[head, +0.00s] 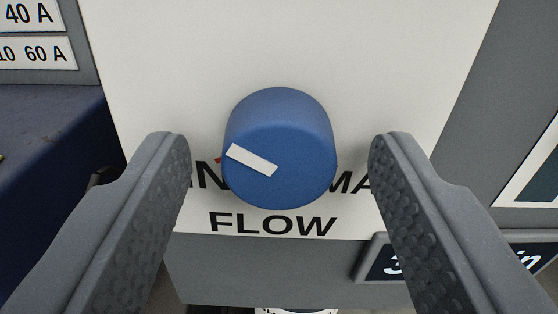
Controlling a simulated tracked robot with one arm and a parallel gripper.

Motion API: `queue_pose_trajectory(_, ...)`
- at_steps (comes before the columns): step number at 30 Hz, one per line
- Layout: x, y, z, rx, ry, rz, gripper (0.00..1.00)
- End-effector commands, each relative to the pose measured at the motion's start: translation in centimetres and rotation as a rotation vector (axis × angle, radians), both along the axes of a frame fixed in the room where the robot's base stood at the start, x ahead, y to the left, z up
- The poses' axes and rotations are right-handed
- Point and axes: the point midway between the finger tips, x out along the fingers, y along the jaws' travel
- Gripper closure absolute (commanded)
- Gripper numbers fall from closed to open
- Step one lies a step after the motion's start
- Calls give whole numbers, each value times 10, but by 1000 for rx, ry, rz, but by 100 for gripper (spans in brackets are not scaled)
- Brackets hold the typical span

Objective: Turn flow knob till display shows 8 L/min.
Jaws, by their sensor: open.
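The flow knob (280,145) is a blue cylinder with a white pointer bar, on a white panel in the middle of the head view. The bar points to the upper left, towards a small red mark at the knob's left edge. The word FLOW is printed below the knob. My gripper (279,150) is open, with one dark finger on each side of the knob and a gap on both sides. The flow display (380,262) is dark, at the lower right. My right finger hides most of it; only a "3" and part of the unit lettering show.
A grey housing surrounds the white panel (400,50). Labels with 40 A and 60 A (38,53) are at the upper left, above a dark blue surface (50,150). Another sign with a dark shape (540,180) is cut off at the right edge.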

Motion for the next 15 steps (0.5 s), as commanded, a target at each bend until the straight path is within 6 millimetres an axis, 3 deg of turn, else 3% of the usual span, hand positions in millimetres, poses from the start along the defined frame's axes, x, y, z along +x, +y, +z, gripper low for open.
queue_pose_trajectory(5, 0, 0, 0, 0, 0, 0, 46)
queue_pose_trajectory(10, 0, 0, 0, 0, 1, 0, 88)
queue_pose_trajectory(15, 0, 1, 0, 2, 1, 1, 91)
